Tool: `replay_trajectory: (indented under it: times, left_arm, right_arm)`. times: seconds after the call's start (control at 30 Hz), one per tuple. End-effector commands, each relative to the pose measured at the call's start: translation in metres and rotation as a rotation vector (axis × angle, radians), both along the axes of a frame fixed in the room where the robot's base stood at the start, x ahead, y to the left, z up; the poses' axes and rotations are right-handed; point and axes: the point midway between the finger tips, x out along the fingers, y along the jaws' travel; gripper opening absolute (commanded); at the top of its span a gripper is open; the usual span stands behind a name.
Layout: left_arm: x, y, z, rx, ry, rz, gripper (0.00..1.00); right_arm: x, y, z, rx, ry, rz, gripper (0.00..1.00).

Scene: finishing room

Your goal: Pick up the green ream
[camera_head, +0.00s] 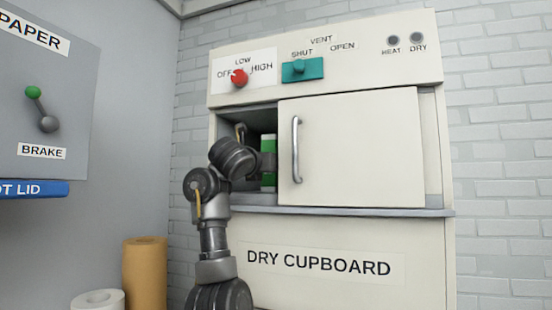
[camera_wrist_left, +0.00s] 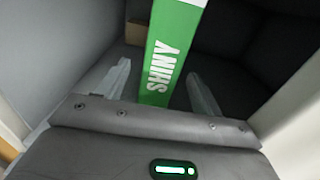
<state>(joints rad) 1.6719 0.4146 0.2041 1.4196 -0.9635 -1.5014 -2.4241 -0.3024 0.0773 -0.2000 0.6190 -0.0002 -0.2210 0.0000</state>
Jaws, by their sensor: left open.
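The green ream (camera_head: 268,160) stands upright inside the dry cupboard (camera_head: 330,237), seen through the opening at the left of its door. In the left wrist view the green ream (camera_wrist_left: 167,60) has a white label reading SHINY. My left gripper (camera_wrist_left: 160,88) is open, one finger on each side of the ream's near edge, with gaps to both sides. In the head view my left gripper (camera_head: 262,163) reaches into the opening, its fingers mostly hidden. I cannot tell whether it touches the ream. My right gripper is not in view.
The cupboard's sliding door (camera_head: 355,150) with a vertical handle (camera_head: 296,150) covers the right of the opening. A red knob (camera_head: 239,78) and a teal vent slider (camera_head: 302,70) sit above. A brown roll (camera_head: 145,275) and a white roll (camera_head: 98,299) stand lower left.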

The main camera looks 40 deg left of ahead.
Motion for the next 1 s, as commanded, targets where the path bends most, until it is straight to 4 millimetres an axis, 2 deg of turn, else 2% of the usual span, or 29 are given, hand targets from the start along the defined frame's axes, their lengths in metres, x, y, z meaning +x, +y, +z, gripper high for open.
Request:
replay_trajectory:
  times: [0.03,0.33,0.5,0.7,0.93,1.0]
  left_arm:
    - [0.005,0.003,0.003,0.001,0.003,0.002,0.66]
    - [0.016,0.007,0.002,0.000,0.001,0.002,0.66]
    - [0.041,0.016,0.003,0.001,0.003,0.004,0.66]
    - [0.060,0.022,0.000,0.000,0.001,0.002,0.66]
    - [0.061,0.023,-0.001,0.000,-0.002,0.002,0.66]
    - [0.061,0.023,-0.001,0.000,-0.002,0.002,0.60]
  right_arm:
    - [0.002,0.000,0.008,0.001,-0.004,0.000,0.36]
    - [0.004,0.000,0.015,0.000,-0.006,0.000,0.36]
    - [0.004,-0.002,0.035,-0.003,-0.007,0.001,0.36]
    - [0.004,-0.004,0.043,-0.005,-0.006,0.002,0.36]
    - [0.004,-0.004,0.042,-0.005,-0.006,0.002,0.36]
    - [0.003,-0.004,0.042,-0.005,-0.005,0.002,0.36]
